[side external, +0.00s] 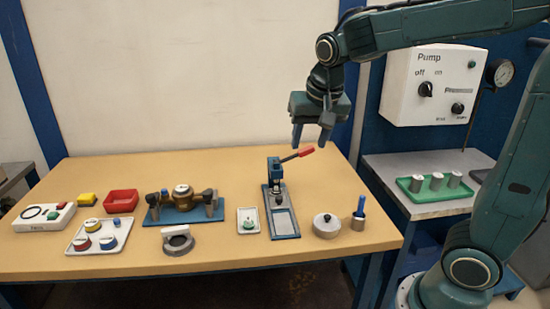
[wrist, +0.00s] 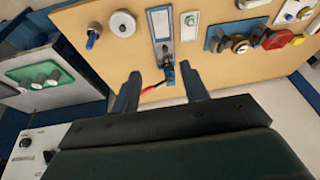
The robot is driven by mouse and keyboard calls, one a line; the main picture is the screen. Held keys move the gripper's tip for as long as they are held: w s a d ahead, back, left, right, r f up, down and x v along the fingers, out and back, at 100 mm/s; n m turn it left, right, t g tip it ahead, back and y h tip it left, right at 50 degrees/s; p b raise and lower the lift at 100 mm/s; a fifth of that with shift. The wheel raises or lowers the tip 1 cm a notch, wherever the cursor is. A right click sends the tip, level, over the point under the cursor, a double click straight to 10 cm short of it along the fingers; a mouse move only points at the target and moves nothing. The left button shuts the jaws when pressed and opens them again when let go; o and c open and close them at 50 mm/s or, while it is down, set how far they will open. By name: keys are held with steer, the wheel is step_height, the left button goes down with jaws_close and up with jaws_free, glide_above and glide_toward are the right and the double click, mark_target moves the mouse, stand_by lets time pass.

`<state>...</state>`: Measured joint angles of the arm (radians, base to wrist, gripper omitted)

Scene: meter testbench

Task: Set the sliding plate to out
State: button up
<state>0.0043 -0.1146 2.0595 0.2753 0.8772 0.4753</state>
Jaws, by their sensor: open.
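The sliding plate (side external: 284,222) is a light grey plate at the front of a blue press stand (side external: 274,175) on the table. The stand has a red-tipped lever (side external: 305,152) pointing right. In the wrist view the press (wrist: 170,72), the plate (wrist: 161,24) and the red lever (wrist: 153,87) show beyond my fingers. I cannot tell exactly how far the plate sticks out.
A small white tray (side external: 241,228) stands close left of the press. A round lidded pot (side external: 326,226) and a blue-handled tool in a holder (side external: 358,214) stand right. A brass meter on a blue base (side external: 184,215) is farther left. The table's front strip is clear.

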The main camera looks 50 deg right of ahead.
steer(key=w+d+f+m+g+h, duration=0.1)
steer(key=w+d+f+m+g, duration=0.15)
steer(key=w+f+m, duration=0.55)
steer(key=m+h, duration=0.2)
glide_toward(279, 197)
steer(key=v, duration=0.5)
steer(key=shift+w+d+r+g, duration=0.15)
steer(key=shift+w+r+g, duration=0.15)
steer(key=shift+w+g, duration=0.2)
steer(key=shift+f, duration=0.15)
steer(key=shift+y, duration=0.3)
steer(key=x, duration=1.3)
steer(key=shift+w+d+f, duration=0.1)
steer(key=shift+d+f, duration=0.15)
jaws_close()
